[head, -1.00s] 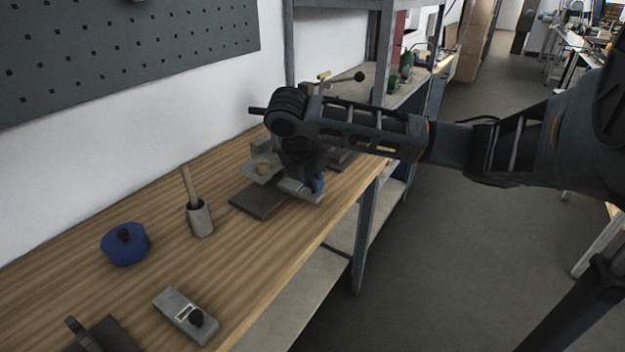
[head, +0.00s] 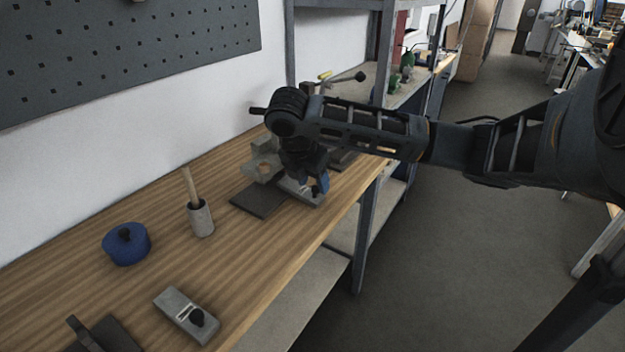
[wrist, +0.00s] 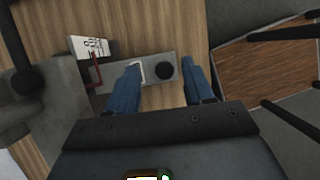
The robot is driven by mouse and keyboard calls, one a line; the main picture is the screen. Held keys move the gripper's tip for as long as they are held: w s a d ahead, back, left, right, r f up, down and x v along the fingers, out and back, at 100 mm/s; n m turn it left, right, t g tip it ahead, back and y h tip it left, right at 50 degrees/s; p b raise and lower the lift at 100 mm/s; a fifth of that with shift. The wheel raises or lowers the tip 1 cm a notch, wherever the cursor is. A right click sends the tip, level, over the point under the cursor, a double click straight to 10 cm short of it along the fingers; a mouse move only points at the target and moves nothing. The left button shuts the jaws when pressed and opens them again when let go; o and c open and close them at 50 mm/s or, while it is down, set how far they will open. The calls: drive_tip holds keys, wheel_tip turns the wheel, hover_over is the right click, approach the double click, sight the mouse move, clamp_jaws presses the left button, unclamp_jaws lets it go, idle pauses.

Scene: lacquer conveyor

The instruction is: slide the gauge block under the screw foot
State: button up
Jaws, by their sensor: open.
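The gauge block is a flat grey bar (wrist: 112,77) with a white-framed window and a round black knob, seen in the wrist view. In the head view it (head: 299,193) lies at the front of the bench, partly hidden by my gripper. My gripper (wrist: 160,72) is open; its two blue fingers are on either side of the knob, with clear gaps. In the head view my gripper (head: 317,187) is low over the block. A dark upright screw part (wrist: 24,78), probably the screw foot, is at the left beside a grey casting (wrist: 55,100). Its underside is hidden.
A dark plate (head: 258,199) lies left of the block. A grey cup with a handle (head: 200,217), a blue round pot (head: 126,244) and a similar grey block with a knob (head: 186,315) stand nearer.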

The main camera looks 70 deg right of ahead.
drive_tip(key=v, duration=0.7)
drive_tip(key=shift+a+r, duration=0.2)
drive_tip(key=shift+r, duration=0.1)
